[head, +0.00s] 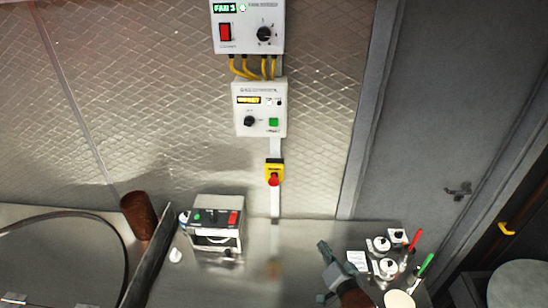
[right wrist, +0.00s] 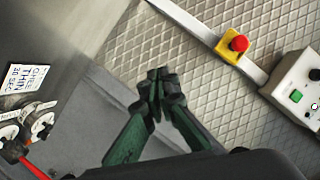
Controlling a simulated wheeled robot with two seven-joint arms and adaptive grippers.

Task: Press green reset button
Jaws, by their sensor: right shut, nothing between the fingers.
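A green square button (head: 273,122) sits at the lower right of a white control box (head: 259,91) on the quilted metal wall, beside a black knob. It also shows in the right wrist view as a green button (right wrist: 296,96), at the right edge. My right gripper (head: 323,245) is below and right of the box in the head view, over the counter, apart from the button. In the right wrist view its fingertips (right wrist: 158,76) are together and empty. My left gripper is in neither view.
A red emergency stop (head: 273,180) on a yellow base is below the box. An upper fan box (head: 248,27) hangs above with yellow cables. A small device (head: 216,228) with green and red buttons stands on the counter; white jars (head: 388,267) stand right of my gripper.

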